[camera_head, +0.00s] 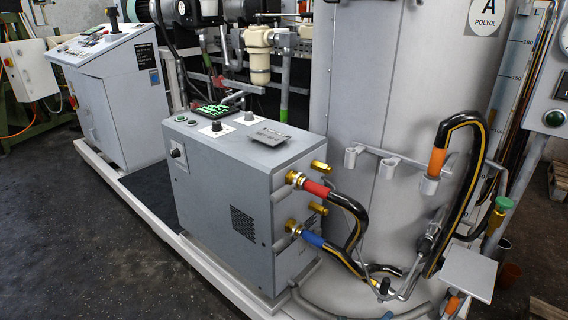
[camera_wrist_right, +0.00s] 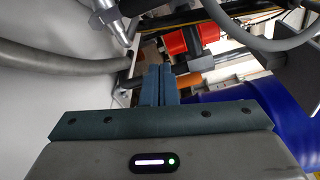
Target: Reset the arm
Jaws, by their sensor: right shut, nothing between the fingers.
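My right gripper (camera_wrist_right: 159,86) shows at the bottom centre of the right wrist view. Its two blue-grey fingers are together with nothing between them. They point toward a cluttered area with red fittings (camera_wrist_right: 183,43), an orange piece (camera_wrist_right: 187,79) and dark hoses just beyond the tips. I cannot tell whether the fingers touch any of it. I cannot make out either gripper clearly in the head view. My left gripper is not in view.
In the wrist view, a blue drum (camera_wrist_right: 245,102) is close on the right and a metal nozzle (camera_wrist_right: 112,22) hangs upper left. In the head view, a grey control box (camera_head: 235,170) stands before a large tank (camera_head: 360,90). Floor at left (camera_head: 75,230) is clear.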

